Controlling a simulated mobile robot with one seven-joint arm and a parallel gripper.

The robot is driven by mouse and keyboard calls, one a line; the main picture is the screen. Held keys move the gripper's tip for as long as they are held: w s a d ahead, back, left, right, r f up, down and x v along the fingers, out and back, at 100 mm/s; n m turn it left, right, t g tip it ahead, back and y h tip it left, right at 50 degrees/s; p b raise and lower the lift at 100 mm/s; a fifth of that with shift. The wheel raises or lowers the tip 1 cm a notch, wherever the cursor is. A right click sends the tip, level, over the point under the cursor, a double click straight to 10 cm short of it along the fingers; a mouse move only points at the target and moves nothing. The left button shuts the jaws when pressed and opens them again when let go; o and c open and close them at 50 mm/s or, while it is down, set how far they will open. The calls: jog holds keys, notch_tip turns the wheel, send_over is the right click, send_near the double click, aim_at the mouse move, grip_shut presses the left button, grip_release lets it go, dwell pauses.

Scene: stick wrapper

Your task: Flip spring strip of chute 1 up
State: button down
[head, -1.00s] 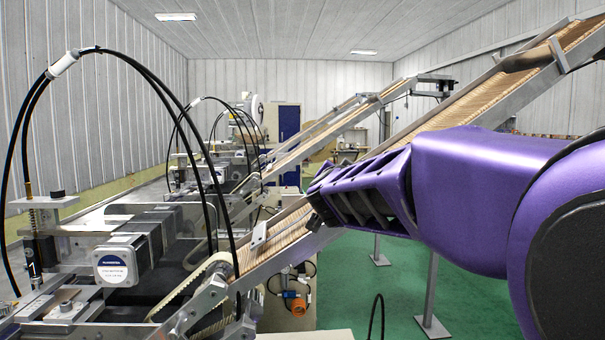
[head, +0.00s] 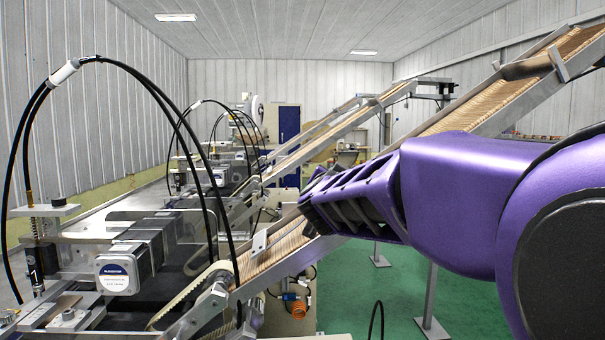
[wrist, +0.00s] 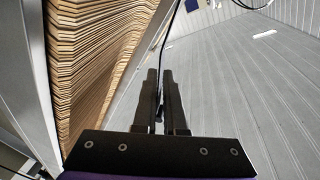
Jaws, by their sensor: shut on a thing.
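Chute 1, the nearest inclined metal chute (head: 395,203), is filled with stacked wooden sticks (head: 480,108). It rises from the machine at lower left to the upper right. A small metal plate (head: 258,243) stands on its lower part. My gripper (wrist: 159,75) is beside the chute in the wrist view, where the sticks (wrist: 90,60) fill the left. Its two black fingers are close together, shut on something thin. This looks like the spring strip, but the fingers hide most of it. In the head view my purple arm reaches the chute's lower middle and hides part of it.
Black hoses (head: 165,95) arch over the machine at left. A motor (head: 122,273) with a round label is below them. A second chute (head: 330,140) stands farther back. A metal support post (head: 428,295) stands on the open green floor (head: 375,295).

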jog(key=a+r+n+t+p, duration=0.1)
jog(key=a+r+n+p, duration=0.3)
jog(key=a+p, duration=0.2)
jog(key=shift+a+r+p, duration=0.15)
jog(key=shift+r+p, duration=0.15)
jog(key=shift+r, duration=0.05)
jog(key=c, duration=1.2)
grip_release()
jog(key=shift+a, duration=0.1)
jog(key=shift+c, duration=0.2)
jog(key=shift+f, duration=0.1)
